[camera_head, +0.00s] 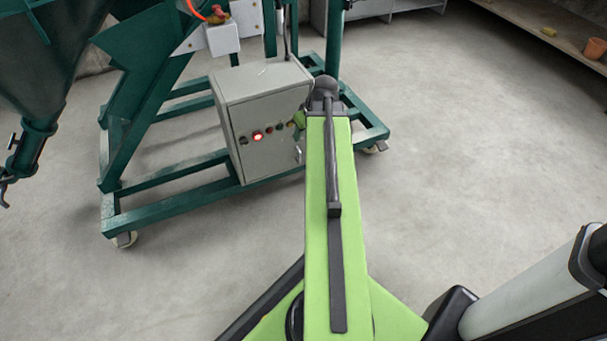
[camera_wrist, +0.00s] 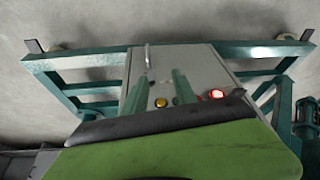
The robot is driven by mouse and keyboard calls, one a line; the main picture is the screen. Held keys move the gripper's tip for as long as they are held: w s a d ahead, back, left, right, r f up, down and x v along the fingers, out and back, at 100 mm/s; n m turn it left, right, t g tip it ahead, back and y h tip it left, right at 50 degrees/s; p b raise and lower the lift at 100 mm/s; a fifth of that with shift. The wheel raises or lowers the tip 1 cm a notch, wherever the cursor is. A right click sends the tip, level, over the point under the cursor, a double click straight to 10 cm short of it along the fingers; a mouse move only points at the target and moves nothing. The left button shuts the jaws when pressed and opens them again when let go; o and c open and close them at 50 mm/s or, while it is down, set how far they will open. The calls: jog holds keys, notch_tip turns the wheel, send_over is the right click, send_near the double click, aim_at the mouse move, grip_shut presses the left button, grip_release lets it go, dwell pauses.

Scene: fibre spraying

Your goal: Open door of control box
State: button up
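The grey control box (camera_head: 255,140) sits on the green frame left of my arm in the head view. Its front door carries a row of buttons, one lit red (camera_head: 257,137). A small metal handle (camera_head: 298,155) is at the door's right side, close to my arm. In the wrist view, the door (camera_wrist: 200,62) appears turned over, with the handle (camera_wrist: 148,56) near its edge. The door looks shut. My gripper (camera_wrist: 159,76) has its two green fingers apart with nothing between them, and the handle appears beyond the left fingertip. In the head view my arm hides most of the gripper.
The green wheeled frame (camera_head: 165,208) surrounds the box, with a hopper (camera_head: 50,50) at upper left. A shelf (camera_head: 560,40) with a small pot (camera_head: 595,48) stands at upper right. The concrete floor right of my arm is clear.

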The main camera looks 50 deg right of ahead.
jog(key=s+d+b+x, duration=0.1)
jog(key=b+x, duration=0.7)
jog(key=x, duration=0.1)
jog(key=d+b+x, duration=0.2)
jog(key=b+x, duration=0.6)
jog(key=x, duration=0.1)
jog(key=shift+s+f+b, duration=0.25)
jog(key=shift+f+b, duration=0.1)
jog(key=shift+f, duration=0.3)
grip_shut()
jog(key=shift+s, duration=0.1)
